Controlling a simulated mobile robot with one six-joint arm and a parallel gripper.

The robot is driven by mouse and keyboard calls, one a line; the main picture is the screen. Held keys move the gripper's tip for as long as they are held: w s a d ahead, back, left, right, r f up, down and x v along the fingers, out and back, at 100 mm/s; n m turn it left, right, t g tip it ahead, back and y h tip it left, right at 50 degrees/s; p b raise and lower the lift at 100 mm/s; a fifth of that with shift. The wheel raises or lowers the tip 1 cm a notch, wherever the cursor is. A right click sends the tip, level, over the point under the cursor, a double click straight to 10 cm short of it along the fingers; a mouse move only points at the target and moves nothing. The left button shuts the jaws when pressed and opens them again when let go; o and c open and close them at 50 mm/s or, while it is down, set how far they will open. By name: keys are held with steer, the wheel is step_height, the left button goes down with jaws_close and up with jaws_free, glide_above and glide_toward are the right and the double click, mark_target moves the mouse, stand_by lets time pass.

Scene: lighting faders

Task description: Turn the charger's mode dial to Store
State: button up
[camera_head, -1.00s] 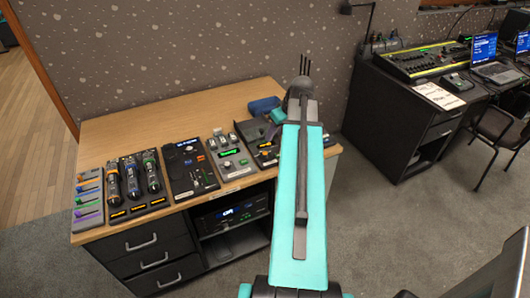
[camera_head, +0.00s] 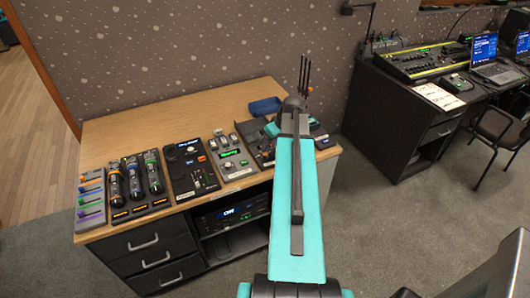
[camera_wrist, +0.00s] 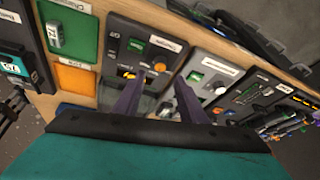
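My gripper (camera_wrist: 158,92) shows in the wrist view as two dark fingers, apart and with nothing held between them. They reach over a dark panel (camera_wrist: 118,50) with an orange-lit display (camera_wrist: 127,73), a green light and an orange round spot. A pale round knob-like part shows low between the fingers, partly hidden.
Green (camera_wrist: 70,32) and orange (camera_wrist: 75,78) pads lie on the panel's other side. The desk's back left is clear.

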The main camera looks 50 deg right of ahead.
mark_target(266, 154)
steer(key=shift+p+x, duration=0.75)
steer(key=shift+x, duration=2.45)
